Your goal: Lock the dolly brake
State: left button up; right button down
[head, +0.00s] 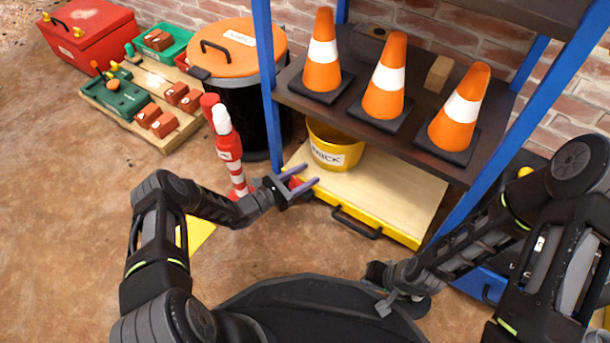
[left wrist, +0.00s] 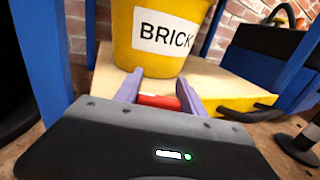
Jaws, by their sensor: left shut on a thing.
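The dolly (head: 395,200) is a low pale wooden platform with a yellow front edge and a black handle, under the shelf. It also shows in the left wrist view (left wrist: 215,85). A red part, apparently the brake (head: 295,183), is at its front left corner; in the left wrist view the red brake (left wrist: 160,101) sits between my purple fingers. My left gripper (head: 309,175) is shut on it, with its fingers on either side. Fingers and wrist hide much of it. My right gripper (head: 398,302) is low, near my base, and its fingers are not clear.
A yellow bucket (head: 335,147) labelled BRICK stands on the dolly. A blue-posted shelf (head: 400,140) above carries three orange cones. A red and white post (head: 228,150) and a black bin with orange lid (head: 238,48) stand left. Open floor (head: 75,230) lies at left.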

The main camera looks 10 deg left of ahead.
aim_at(295, 183)
pick_arm(q)
jog(key=n+t+y+p, duration=0.2)
jog(key=n+y+p, duration=0.1)
jog(key=y, duration=0.1)
jog(key=shift+w+a+r+t+p, duration=0.15)
jog(key=shift+a+r+t+p, duration=0.15)
jog(key=shift+t+p, duration=0.1)
jog(key=shift+w+a+f+n+t+y+p, duration=0.15)
jog(key=shift+n+t+y+p, duration=0.3)
jog(key=shift+n+y, duration=0.5)
jog(key=shift+f, duration=0.15)
jog(key=o, duration=1.4)
jog(key=shift+c, duration=0.2)
jog(key=shift+a, duration=0.1)
jog(key=p+v, duration=0.2)
jog(key=v, duration=0.5)
jog(key=shift+p, duration=0.35)
jog(key=shift+s, duration=0.4)
